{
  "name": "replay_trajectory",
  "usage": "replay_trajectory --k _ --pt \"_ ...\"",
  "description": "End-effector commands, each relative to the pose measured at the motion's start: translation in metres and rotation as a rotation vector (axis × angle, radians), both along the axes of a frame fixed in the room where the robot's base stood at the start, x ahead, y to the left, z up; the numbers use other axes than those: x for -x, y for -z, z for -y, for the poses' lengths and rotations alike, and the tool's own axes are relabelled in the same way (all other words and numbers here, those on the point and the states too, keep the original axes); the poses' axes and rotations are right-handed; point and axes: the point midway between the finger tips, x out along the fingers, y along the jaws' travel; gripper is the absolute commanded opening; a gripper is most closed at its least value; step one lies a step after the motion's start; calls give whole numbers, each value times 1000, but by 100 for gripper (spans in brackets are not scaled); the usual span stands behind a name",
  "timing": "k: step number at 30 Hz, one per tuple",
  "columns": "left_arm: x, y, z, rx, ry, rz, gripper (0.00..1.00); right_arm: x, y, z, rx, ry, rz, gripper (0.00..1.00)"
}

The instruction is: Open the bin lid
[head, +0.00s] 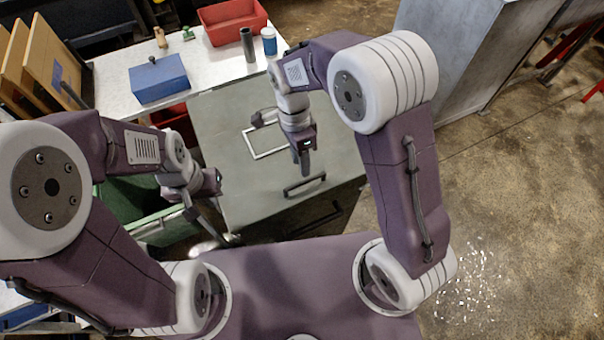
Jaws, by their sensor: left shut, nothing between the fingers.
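A grey-green panel (225,120) with a white rectangular outline stands below the worktop, in the middle of the head view. It has a dark bar handle (305,185) near its lower right; I cannot tell for sure whether this panel is the bin lid. A green open-topped container (130,200) is to its left, partly hidden by my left arm. My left gripper (213,185) is shut and empty beside the container's right side. My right gripper (304,165) points down just above the bar handle in the picture; its fingers are seen too edge-on to judge, and contact is unclear.
The white worktop (112,75) holds a blue box (158,79), a red tray (231,20), a dark cylinder (248,45) and a blue bottle (269,41). Wooden boards (40,60) stand at left. A grey metal cabinet (450,50) is at right. Concrete floor at right is mostly free.

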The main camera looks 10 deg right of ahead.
Motion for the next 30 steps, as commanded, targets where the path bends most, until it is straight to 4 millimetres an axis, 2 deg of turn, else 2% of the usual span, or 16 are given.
replay_trajectory --k 3,9,18,19,22,23,30 --pt "0 -3 0 0 0 0 0 6 24 2 2 0 -5 34" --pt "0 -5 0 0 0 0 0 11 53 3 0 0 -1 34" --pt "0 -5 0 0 0 0 0 11 59 4 0 0 1 34" --pt "0 -5 0 0 0 0 0 11 59 4 0 0 1 32" --pt "0 -5 0 0 0 0 0 11 59 4 0 0 1 4" --pt "0 -5 0 0 0 0 0 11 59 4 0 0 1 0" --pt "0 -5 0 0 0 0 0 11 58 4 0 0 0 0"
